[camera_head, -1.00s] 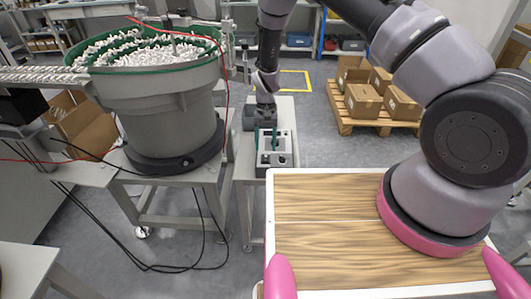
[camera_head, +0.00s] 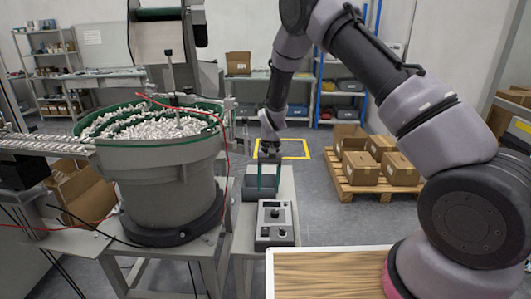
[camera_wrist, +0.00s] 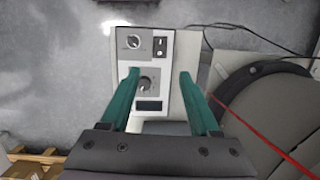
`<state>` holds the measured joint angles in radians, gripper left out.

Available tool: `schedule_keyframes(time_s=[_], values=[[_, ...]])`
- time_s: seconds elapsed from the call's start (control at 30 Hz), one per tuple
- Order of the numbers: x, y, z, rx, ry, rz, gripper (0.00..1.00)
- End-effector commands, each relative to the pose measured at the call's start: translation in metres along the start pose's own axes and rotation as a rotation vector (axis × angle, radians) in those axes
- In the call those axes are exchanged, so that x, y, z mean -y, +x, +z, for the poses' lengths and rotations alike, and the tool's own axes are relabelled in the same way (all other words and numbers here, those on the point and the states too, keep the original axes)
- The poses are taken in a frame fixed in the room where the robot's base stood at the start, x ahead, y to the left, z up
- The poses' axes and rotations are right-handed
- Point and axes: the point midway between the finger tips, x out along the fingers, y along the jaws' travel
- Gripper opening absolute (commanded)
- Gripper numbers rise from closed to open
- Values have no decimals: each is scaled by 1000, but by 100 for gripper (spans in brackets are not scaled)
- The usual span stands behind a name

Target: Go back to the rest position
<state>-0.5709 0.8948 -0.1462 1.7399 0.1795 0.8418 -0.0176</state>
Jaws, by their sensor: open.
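My gripper (camera_head: 268,178) points down over the narrow stand beside the feeder bowl, in the middle of the head view. Its two teal fingers are apart with nothing between them. In the wrist view my gripper (camera_wrist: 158,90) shows the open fingers from behind. A grey control box (camera_head: 275,224) with a knob and dark buttons sits on the stand, nearer to me than the fingers. The control box (camera_wrist: 150,58) also shows beyond and between the fingers in the wrist view, with two knobs, a switch and a small dark display. The fingers appear apart from it.
The vibratory feeder bowl (camera_head: 160,165) full of white caps stands just left of my gripper. A red cable (camera_head: 226,140) hangs beside it. A wood-topped surface (camera_head: 325,275) lies in front. A pallet with cardboard boxes (camera_head: 375,168) stands at the right. Floor between is clear.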

Motion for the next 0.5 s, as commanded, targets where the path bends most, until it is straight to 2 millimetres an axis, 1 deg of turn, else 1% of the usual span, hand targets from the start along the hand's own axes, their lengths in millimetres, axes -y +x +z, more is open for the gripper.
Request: schedule_keyframes(time_s=[0.03,0.07,0.1,0.17,0.2,0.27,0.3,0.37,0.4,0.47,0.5], values=[[-5,-33,-1,-28,13,-29,62],[-8,-51,0,-42,19,-44,62],[-14,-74,3,-61,28,-63,62],[-24,-108,8,-91,40,-90,62],[-30,-129,12,-110,48,-107,62],[-42,-160,20,-141,61,-133,62],[-50,-179,26,-162,68,-148,62],[-62,-207,36,-194,78,-170,62],[-70,-225,44,-216,86,-184,62],[-84,-250,57,-250,97,-204,62],[-92,-265,66,-274,104,-217,62]])
